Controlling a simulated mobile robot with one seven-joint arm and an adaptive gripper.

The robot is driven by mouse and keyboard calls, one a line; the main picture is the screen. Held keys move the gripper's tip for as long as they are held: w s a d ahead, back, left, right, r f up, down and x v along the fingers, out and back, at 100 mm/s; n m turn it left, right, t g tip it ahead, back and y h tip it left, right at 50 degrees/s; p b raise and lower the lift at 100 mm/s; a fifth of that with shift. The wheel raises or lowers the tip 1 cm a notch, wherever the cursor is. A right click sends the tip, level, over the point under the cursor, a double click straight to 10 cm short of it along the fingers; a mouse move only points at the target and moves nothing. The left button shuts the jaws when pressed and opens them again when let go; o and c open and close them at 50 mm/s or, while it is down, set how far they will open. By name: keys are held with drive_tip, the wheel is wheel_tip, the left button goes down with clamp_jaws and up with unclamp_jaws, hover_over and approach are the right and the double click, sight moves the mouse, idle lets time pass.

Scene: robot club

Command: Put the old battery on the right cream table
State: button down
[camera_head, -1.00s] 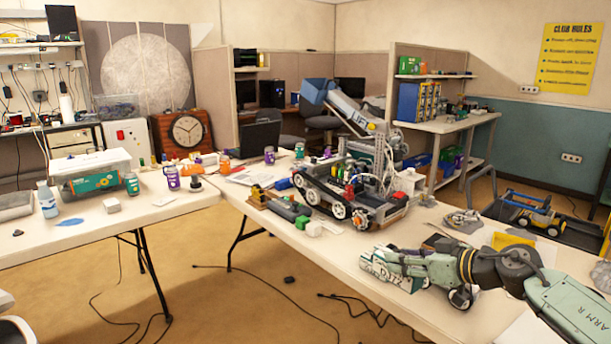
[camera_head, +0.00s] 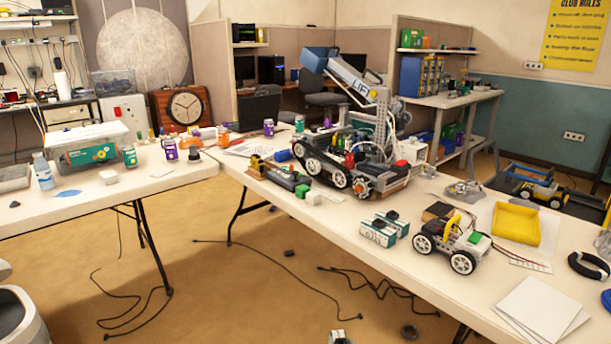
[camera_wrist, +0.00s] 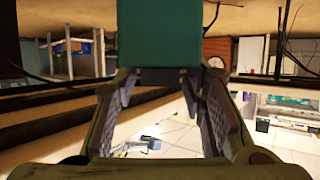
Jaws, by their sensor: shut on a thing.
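In the wrist view my gripper (camera_wrist: 172,80) is shut on a teal block (camera_wrist: 160,32), its faces plain from this side; I take it for the battery. My gripper is out of the head view. The right cream table (camera_head: 470,297) runs from the middle to the lower right. Two pale green-and-white batteries (camera_head: 379,233) with black tops stand side by side on it, left of a small white rover. A similar pale green piece (camera_head: 340,338) is cut off at the bottom edge; I cannot tell whether it is held or lying low.
The white rover (camera_head: 455,242), a yellow tray (camera_head: 516,223), white sheets (camera_head: 540,308) and a large tracked robot (camera_head: 345,165) occupy the right table. The left cream table (camera_head: 105,212) holds a clear bin (camera_head: 88,148). Cables (camera_head: 115,290) lie on the floor. Some tabletop near the front edge is bare.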

drive_tip(key=s+a+f+m+h+b, duration=0.1)
drive_tip(key=s+a+f, duration=0.4)
drive_tip(key=a+f, duration=0.3)
drive_tip(key=shift+a+f, duration=0.25)
drive_tip(key=shift+a, duration=0.9)
